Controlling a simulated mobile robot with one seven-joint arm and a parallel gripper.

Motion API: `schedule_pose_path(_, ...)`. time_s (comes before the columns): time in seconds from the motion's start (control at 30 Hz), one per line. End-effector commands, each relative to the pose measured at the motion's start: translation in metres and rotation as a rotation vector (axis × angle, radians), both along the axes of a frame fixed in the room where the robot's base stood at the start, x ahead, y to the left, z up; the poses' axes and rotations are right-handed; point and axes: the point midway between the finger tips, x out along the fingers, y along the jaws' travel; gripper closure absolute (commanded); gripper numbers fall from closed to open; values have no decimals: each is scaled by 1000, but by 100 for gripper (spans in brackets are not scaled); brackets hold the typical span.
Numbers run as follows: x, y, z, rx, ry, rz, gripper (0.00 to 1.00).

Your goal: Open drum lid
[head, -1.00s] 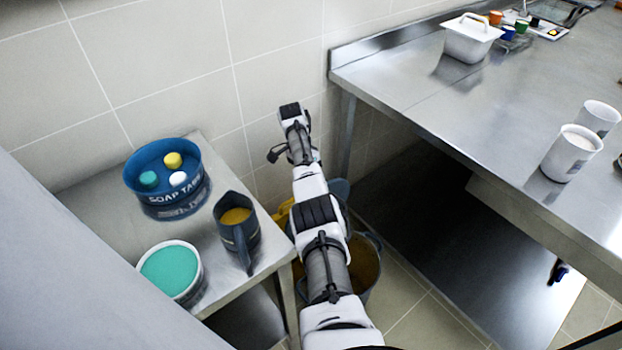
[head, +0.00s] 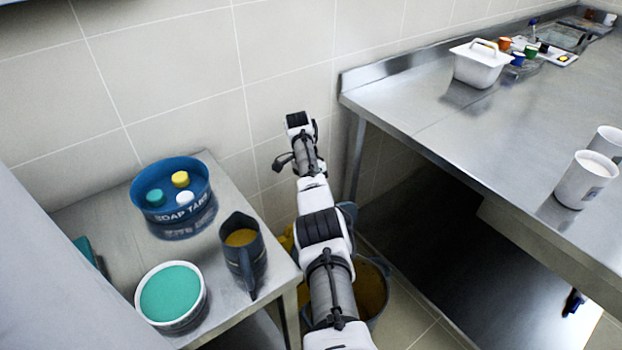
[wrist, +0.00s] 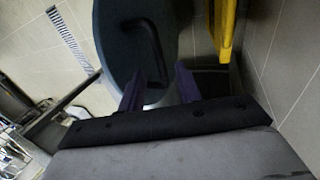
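In the wrist view a dark blue-grey round lid (wrist: 120,38) lies ahead of my gripper, with a dark bar handle (wrist: 150,48) on it. My gripper (wrist: 160,72) has its two purple-grey fingers apart, one on each side of the handle's near end. I see no clear contact between fingers and handle. In the head view my arm hides most of the floor area, and my gripper's fingers do not show there. A blue-grey rim (head: 349,210) shows just behind my arm, probably the drum.
A yellow object (wrist: 228,28) stands close on the right of the wrist view. A grey bucket (head: 383,312) with brown contents stands by my arm. A side table (head: 112,222) holds a blue soap tub, a jug and a green-filled tub. A steel counter (head: 430,130) is at right.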

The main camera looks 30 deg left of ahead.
Motion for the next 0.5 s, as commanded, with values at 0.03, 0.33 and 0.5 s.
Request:
schedule_pose_path(0.03, 2, 5, 10, 4, -3, 1, 66)
schedule_pose_path(0.33, 8, 20, 52, 0, -1, -1, 66)
schedule_pose_path(0.5, 9, 23, 63, 1, -1, -1, 66)
